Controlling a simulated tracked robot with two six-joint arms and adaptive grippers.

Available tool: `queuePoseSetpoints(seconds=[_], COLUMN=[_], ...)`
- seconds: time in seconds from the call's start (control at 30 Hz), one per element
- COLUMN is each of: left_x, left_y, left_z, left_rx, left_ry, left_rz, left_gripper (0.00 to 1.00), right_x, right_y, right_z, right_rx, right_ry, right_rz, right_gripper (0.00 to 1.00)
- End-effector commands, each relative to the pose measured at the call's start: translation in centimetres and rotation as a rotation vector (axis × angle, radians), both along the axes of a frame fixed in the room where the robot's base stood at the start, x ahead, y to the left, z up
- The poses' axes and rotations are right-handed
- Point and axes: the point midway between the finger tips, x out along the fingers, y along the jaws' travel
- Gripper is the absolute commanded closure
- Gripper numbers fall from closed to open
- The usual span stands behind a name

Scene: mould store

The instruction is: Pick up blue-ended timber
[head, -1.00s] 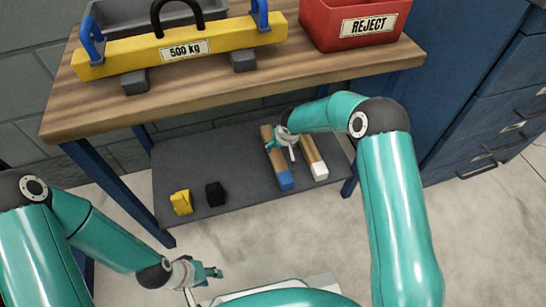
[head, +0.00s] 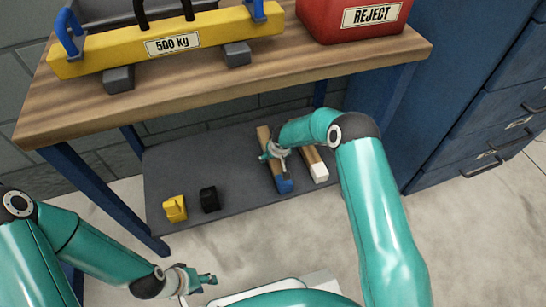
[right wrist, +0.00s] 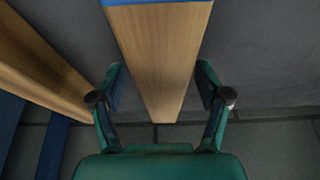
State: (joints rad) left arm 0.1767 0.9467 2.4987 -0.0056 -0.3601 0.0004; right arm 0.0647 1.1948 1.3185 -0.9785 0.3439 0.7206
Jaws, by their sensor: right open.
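The blue-ended timber (head: 284,185) lies on the lower grey shelf of the bench, its blue end towards me. My right gripper (head: 275,153) is over its middle and hides part of it. In the right wrist view the bare wood of this timber (right wrist: 158,45) runs between the open fingers of my right gripper (right wrist: 160,80), one on each side with gaps showing. The blue end shows at the top edge there. My left gripper (head: 203,280) is low in front of the shelf, apart from the timber; its finger opening is unclear.
A white-ended timber (head: 319,172) lies just right, also in the right wrist view (right wrist: 40,62). A yellow block (head: 174,208) and a black block (head: 209,199) sit on the shelf (head: 235,190) at left. The benchtop (head: 130,110) is above; blue drawers (head: 470,120) stand right.

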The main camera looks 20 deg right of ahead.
Motion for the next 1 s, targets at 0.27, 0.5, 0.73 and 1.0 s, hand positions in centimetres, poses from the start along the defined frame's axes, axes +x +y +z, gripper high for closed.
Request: queuePoseSetpoints(seconds=[0.27,0.5,0.73,1.0], left_x=[-0.01,0.00,0.00,0.00], left_y=[0.00,0.00,0.00,-0.01], left_z=[0.05,0.05,0.06,0.45], left_rx=[0.000,0.000,0.000,0.000], left_ry=[0.000,0.000,0.000,0.000], left_rz=[0.000,0.000,0.000,0.000], left_gripper=[0.60,0.60,0.60,0.60], right_x=[0.06,0.07,0.15,-0.01], right_y=[0.24,0.27,0.27,0.25], right_z=[0.09,0.11,0.20,0.70], right_rx=[-0.001,-0.001,-0.001,0.000], right_ry=[0.000,0.000,-0.002,-0.003], right_rz=[0.004,0.004,0.004,0.003], right_gripper=[0.44,0.84,1.00,1.00])
